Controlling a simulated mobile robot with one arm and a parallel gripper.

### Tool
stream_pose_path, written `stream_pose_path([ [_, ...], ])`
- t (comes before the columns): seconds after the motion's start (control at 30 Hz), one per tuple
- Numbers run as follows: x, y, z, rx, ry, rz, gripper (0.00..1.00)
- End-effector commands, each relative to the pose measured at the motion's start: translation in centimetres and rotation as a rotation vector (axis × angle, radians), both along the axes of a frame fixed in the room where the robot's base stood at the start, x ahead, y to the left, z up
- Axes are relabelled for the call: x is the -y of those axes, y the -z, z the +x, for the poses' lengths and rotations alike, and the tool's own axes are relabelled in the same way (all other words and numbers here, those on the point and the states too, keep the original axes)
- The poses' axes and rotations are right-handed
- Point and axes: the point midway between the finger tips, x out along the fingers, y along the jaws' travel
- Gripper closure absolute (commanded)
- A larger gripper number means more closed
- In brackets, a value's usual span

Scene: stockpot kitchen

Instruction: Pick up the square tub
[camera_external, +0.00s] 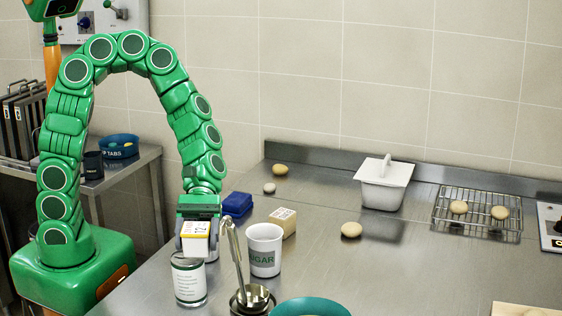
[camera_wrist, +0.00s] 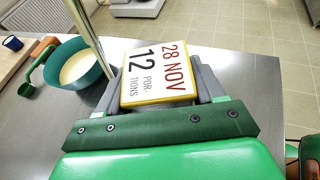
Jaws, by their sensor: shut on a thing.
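The square tub (camera_wrist: 160,73) has a white top label reading "28 NOV 12 PORTIONS" and a yellow edge. In the wrist view it sits between the two grey fingers of my gripper (camera_wrist: 160,88), one on each side. In the external view my gripper (camera_external: 198,215) points down and is shut on the tub (camera_external: 195,240). The tub shows just above a labelled can (camera_external: 189,283); I cannot tell whether the two touch. The fingers are partly hidden behind my gripper's body and the tub.
A ladle (camera_external: 233,255) rises close beside the tub. A white SUGAR mug (camera_external: 264,252), a labelled block (camera_external: 284,220) and a blue box (camera_external: 237,205) stand nearby. A teal bowl (camera_external: 310,307) is at the front. A white lidded container (camera_external: 384,185) and wire rack (camera_external: 477,212) stand farther right.

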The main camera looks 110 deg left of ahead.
Motion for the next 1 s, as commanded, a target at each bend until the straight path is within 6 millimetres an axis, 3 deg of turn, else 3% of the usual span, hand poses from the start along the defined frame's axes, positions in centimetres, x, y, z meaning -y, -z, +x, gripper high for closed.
stream_pose_path([
  [0.57,-0.3,-6.6,-4.7,0.004,-0.003,0.004,0.73],
  [1.0,-0.5,-9.5,-10.8,0.004,-0.003,0.004,0.73],
])
